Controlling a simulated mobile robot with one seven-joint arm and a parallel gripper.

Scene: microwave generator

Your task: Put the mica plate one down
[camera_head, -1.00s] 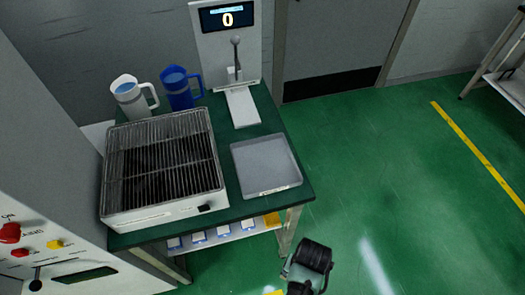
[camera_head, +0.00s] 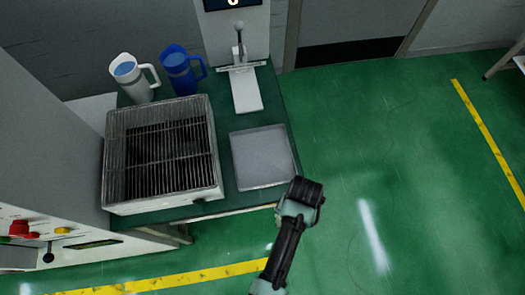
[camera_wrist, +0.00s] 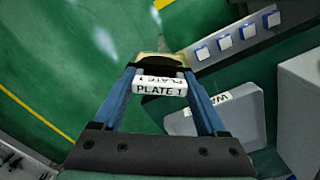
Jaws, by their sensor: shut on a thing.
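The mica plate one shows in the wrist view as a yellowish edge with a white "PLATE 1" label (camera_wrist: 160,88). My gripper (camera_wrist: 158,75) has its two blue fingers on either side of it and is shut on it. Much of the plate is hidden behind the label and fingers. A grey shallow tray (camera_head: 262,158) lies on the right of the green table; a grey tray with a partly hidden label (camera_wrist: 240,118) shows right of my fingers. In the head view my arm is in front of the table's right front corner, and the gripper is not visible.
A white box with a wire grid top (camera_head: 160,192) fills the table's left. A white jug (camera_head: 130,80), a blue jug (camera_head: 180,72) and a lever device (camera_head: 245,92) stand behind.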

